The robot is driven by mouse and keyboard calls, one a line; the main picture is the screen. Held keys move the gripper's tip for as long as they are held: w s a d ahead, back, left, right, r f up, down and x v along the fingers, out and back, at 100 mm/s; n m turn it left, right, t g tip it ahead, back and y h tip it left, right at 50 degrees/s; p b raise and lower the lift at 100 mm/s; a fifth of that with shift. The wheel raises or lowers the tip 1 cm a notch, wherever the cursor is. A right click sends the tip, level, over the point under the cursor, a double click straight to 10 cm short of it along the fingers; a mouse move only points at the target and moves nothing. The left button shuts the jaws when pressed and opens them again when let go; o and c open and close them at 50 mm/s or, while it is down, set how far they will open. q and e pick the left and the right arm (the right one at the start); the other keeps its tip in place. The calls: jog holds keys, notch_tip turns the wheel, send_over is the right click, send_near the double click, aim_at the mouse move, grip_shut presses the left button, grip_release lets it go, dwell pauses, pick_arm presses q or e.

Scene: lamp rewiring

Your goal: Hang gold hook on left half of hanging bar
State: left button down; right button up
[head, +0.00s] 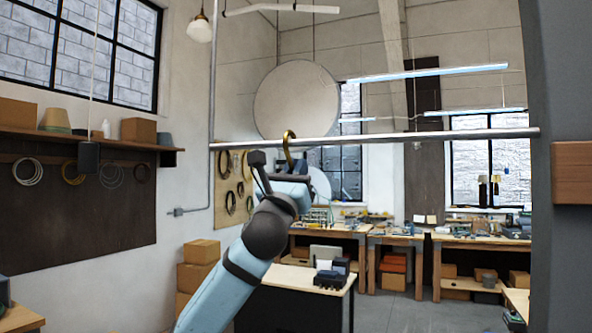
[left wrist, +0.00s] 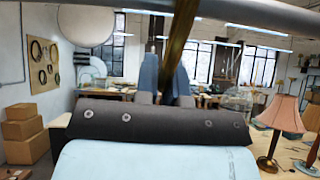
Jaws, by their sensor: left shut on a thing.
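The grey hanging bar (head: 430,136) runs level across the head view, and it also crosses the top of the left wrist view (left wrist: 262,14). The gold hook (head: 287,143) stands upright at the left half of the bar. Its curved top shows above the bar's line and its shank below. In the left wrist view the hook's blurred shank (left wrist: 179,45) rises from between the fingers to the bar. My left gripper (head: 285,178) is shut on the hook just below the bar. I cannot tell whether the hook touches the bar. My right gripper is not in view.
A vertical pipe (head: 213,80) stands at the bar's left end and a grey post (head: 556,80) at its right. A round pale disc (head: 296,99) shows behind the bar. Workbenches (head: 470,238) stand far behind. A pink-shaded lamp (left wrist: 281,113) stands at right in the wrist view.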

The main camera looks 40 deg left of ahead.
pick_arm(q)
jog(key=c, duration=1.1)
grip_release()
jog(key=shift+w, duration=0.2)
jog(key=shift+c, duration=0.2)
jog(key=shift+s+f, duration=0.2)
jog(key=b+v, duration=0.5)
jog(key=v, duration=0.8)
jog(key=shift+f, duration=0.15)
jog(key=shift+s+d, duration=0.1)
